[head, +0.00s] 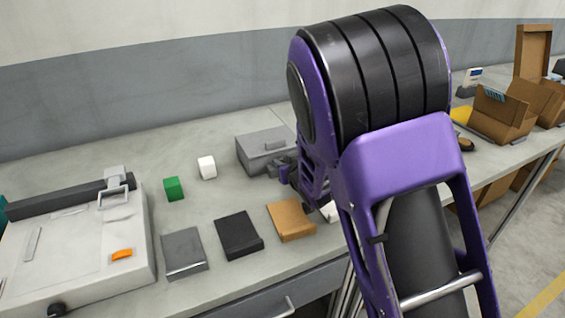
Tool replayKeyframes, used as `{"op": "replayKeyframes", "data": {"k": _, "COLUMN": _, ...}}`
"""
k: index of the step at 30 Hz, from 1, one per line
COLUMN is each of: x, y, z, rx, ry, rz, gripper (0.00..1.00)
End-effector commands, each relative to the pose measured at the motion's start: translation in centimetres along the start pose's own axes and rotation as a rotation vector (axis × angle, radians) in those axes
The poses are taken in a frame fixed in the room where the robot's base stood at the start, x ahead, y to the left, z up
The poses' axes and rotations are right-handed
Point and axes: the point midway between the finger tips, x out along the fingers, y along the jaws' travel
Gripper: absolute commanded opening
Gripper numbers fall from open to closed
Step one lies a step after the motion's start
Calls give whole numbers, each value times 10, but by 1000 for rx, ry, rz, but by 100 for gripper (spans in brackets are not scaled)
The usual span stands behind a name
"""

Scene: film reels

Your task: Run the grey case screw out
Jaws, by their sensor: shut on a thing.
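The grey case (255,141) sits on the bench, left of my purple arm. It is a low box with a lid and a small raised block on top. My gripper (279,171) is small in view at the front right of the case, close against it. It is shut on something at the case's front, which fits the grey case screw. The screw itself is too small and too covered to make out, so I cannot tell how far out it stands. My arm hides the case's right side.
Grey (184,253), black (238,236) and tan (290,221) flat cases lie along the front. Green (174,188) and white (207,167) blocks stand behind. A pale machine (80,260) fills the left. Cardboard boxes (497,113) stand at right. Bench between blocks and cases is clear.

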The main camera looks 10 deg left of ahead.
Motion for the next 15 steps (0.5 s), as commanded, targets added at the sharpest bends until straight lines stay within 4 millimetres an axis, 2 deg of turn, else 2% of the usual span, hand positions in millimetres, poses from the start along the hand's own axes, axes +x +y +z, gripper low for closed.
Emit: {"op": "replayKeyframes", "data": {"k": 15, "x": 0, "y": 9, "z": -5, "rx": -110, "ry": 3, "rz": -261, "gripper": 0}}
